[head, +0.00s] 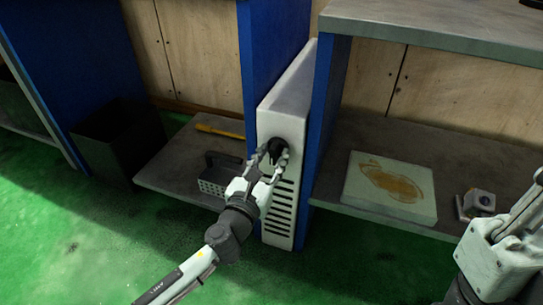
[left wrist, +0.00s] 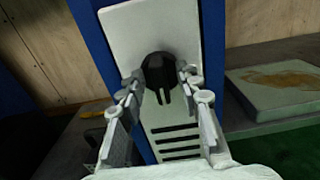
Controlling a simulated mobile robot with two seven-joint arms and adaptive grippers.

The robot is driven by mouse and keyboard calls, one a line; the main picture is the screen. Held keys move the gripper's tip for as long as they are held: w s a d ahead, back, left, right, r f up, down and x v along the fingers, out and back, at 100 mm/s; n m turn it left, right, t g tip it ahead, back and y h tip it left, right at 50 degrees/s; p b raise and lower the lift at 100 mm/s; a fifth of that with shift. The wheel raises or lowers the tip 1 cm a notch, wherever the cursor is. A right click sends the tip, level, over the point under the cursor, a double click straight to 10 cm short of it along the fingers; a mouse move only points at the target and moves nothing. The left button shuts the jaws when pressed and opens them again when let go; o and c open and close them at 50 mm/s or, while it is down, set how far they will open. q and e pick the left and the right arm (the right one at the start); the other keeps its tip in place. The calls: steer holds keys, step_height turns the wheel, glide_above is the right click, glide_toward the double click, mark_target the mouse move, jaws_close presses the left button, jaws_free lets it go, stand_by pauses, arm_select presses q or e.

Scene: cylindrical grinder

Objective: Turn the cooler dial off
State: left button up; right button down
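The cooler (head: 287,107) is a narrow white box with dark slots low on its front, standing between blue panels. Its black dial (head: 277,148) sits on the upper front face. In the left wrist view the dial (left wrist: 158,70) is round with a protruding grip that points downward. My left gripper (head: 270,160) is at the dial, its two fingers spread, one on each side. In the left wrist view the fingertips are beside the dial's grip; I cannot tell if they touch it. My right gripper is not clearly seen; part of my right arm shows at the right edge.
Left of the cooler, a low shelf (head: 160,178) holds a dark perforated block (head: 215,180) and a yellow-handled tool (head: 219,131). To the right, a shelf holds a pale stained slab (head: 389,190) and a small metal block (head: 484,200). A dark bin (head: 118,140) stands at left. Green floor lies in front.

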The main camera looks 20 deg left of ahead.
arm_select(q)
jaws_close()
